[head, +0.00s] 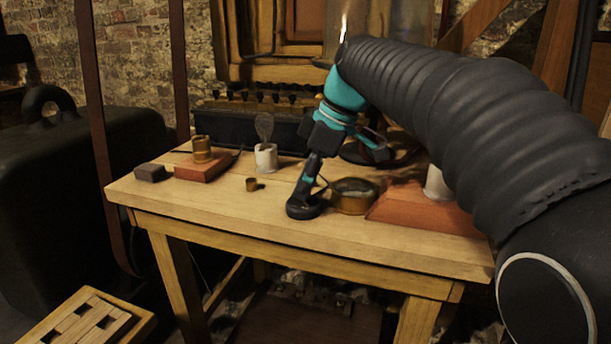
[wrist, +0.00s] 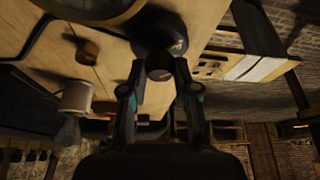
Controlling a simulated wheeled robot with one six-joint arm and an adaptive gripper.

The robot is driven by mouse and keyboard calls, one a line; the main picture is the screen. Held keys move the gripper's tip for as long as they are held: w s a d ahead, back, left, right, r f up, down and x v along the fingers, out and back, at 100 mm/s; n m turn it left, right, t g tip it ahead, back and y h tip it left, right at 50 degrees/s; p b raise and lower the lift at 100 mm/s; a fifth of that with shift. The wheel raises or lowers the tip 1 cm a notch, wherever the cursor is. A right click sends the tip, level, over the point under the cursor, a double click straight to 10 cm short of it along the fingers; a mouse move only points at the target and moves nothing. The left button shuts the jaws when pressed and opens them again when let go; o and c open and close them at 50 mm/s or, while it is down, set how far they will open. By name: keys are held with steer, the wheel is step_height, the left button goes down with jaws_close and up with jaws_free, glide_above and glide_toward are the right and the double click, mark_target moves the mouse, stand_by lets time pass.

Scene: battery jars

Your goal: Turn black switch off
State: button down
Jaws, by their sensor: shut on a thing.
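The black switch (head: 303,209) is a dark, rounded piece standing on the wooden table near its front edge. In the wrist view the dark switch (wrist: 160,40) shows beyond my fingertips. My gripper (head: 308,188) reaches down from the upper right with its fingers shut on the switch's upper part. In the wrist view both fingers of my gripper (wrist: 160,73) close in on its dark knob. The fingers hide part of the switch, and I cannot tell whether it is on or off.
A round brass-rimmed instrument (head: 353,203) stands close to the right of the switch. A reddish wooden base (head: 400,208) lies farther right. A small brass cup (head: 251,184) and a white jar (head: 266,160) stand to the left. The front left of the table (head: 210,203) is clear.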

steer(key=shift+n, duration=0.5)
steer(key=c, duration=0.9)
jaws_free()
steer(key=shift+o, duration=0.2)
steer(key=v, duration=1.2)
steer(key=shift+w, duration=0.15)
